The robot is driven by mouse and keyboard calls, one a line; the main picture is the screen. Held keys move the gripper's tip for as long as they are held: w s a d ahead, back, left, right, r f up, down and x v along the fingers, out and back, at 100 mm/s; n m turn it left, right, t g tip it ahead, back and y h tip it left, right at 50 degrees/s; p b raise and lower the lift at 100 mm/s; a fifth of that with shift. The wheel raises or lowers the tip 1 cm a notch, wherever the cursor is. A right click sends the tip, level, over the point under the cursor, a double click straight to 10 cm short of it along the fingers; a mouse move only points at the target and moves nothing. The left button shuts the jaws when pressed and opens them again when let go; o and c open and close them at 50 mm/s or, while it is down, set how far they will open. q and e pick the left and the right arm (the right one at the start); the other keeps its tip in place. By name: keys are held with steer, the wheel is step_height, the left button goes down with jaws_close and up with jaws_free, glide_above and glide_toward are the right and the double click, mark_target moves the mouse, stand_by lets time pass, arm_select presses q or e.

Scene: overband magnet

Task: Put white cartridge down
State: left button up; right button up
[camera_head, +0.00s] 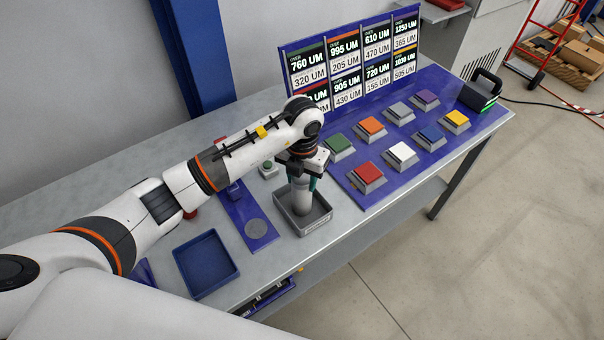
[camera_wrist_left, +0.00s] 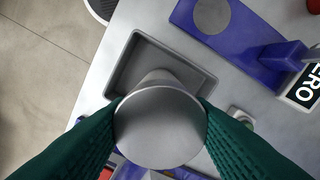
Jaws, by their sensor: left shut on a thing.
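The white cartridge (camera_head: 302,196) is a pale cylinder, upright in the head view, with its lower end inside the walls of a grey tray (camera_head: 319,224). My left gripper (camera_head: 303,181) is shut on the cartridge from above. In the left wrist view the round grey top of the cartridge (camera_wrist_left: 160,127) sits between the two green fingers, with the grey tray (camera_wrist_left: 127,72) behind it. I cannot tell whether its bottom touches the tray floor. My right gripper is not in view.
A blue tray (camera_head: 206,264) stands to the left, beside a blue strip with a grey disc (camera_head: 256,229). Several coloured square blocks, one red (camera_head: 368,173), stand on a blue mat to the right, before a label board (camera_head: 350,62). The bench's front edge is close.

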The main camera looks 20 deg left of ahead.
arm_select(q)
steer(key=shift+f, duration=0.1)
steer(key=o, duration=1.3)
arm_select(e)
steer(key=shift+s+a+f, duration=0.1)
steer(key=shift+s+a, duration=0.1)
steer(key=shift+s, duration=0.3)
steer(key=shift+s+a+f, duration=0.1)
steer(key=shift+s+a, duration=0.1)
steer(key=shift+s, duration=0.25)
arm_select(q)
steer(key=shift+r, duration=0.2)
steer(key=shift+w+r, duration=0.1)
steer(key=shift+r, duration=0.15)
step_height(320, 180, up, 11)
steer(key=b, duration=0.2)
steer(key=shift+r+b, duration=0.2)
steer(key=shift+b, duration=0.15)
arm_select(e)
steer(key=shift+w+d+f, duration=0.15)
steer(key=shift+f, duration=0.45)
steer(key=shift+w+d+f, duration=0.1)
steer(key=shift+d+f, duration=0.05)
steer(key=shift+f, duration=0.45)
